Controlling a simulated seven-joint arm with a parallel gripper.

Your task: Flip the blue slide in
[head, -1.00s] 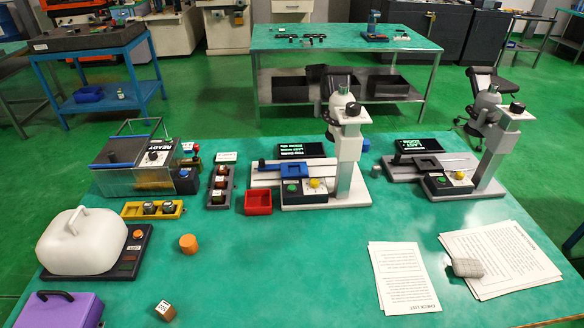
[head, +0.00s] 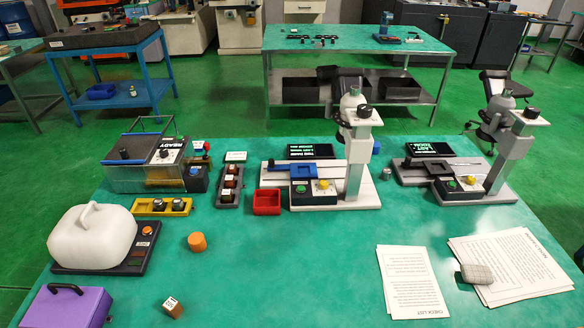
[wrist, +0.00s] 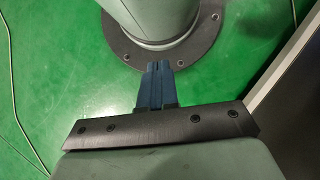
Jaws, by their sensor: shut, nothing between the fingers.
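My gripper (wrist: 157,68) shows only in the wrist view. Its dark blue fingers are shut together with nothing between them, above green floor by a round grey bolted flange. It is far from the slide, which the wrist view does not show.
A second, similar stand (head: 505,150) is at the right. A red tray (head: 267,202) and a dark rack (head: 230,185) stand left of the first stand. An orange cylinder (head: 197,242), a wooden cube (head: 173,308) and papers (head: 412,282) lie in front. The table's front middle is clear.

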